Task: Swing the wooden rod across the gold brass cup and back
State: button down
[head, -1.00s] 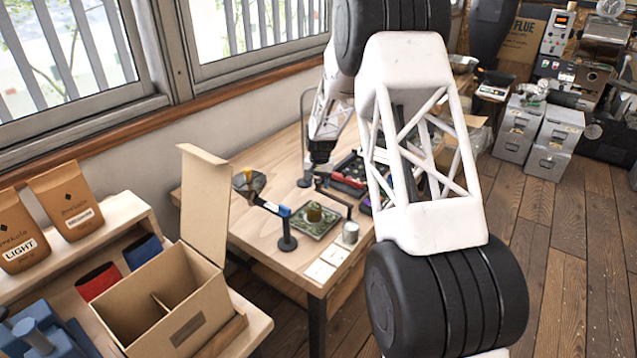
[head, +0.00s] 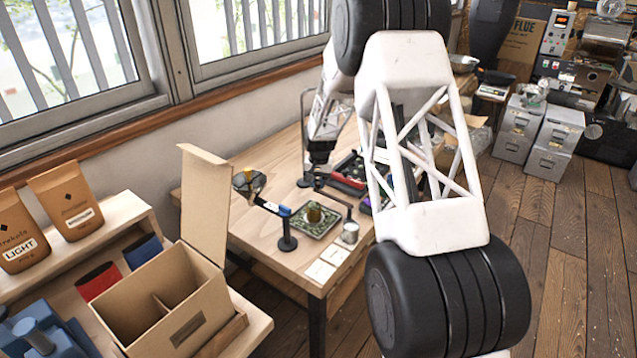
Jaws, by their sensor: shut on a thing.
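My gripper (head: 319,170) is small and dark at the end of my white lattice arm, behind the cup and above the table. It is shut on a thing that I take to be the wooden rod. The rod itself is too small and dark to make out against the clutter, so I cannot tell where it lies relative to the cup or whether it touches it.
A grey metal cup (head: 350,233) stands right of the mat. Pale cards (head: 320,270) lie at the front edge. My arm hides the table's right side.

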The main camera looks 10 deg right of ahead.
jog(key=s+a+n, duration=0.3)
jog(key=s+n, duration=0.9)
jog(key=s, duration=0.2)
jog(key=shift+a+n, duration=0.25)
jog(key=shift+n, duration=0.15)
jog(key=shift+s, duration=0.1)
jog(key=c, duration=1)
grip_release()
jog(key=shift+o, duration=0.2)
jog(key=shift+r, duration=0.1)
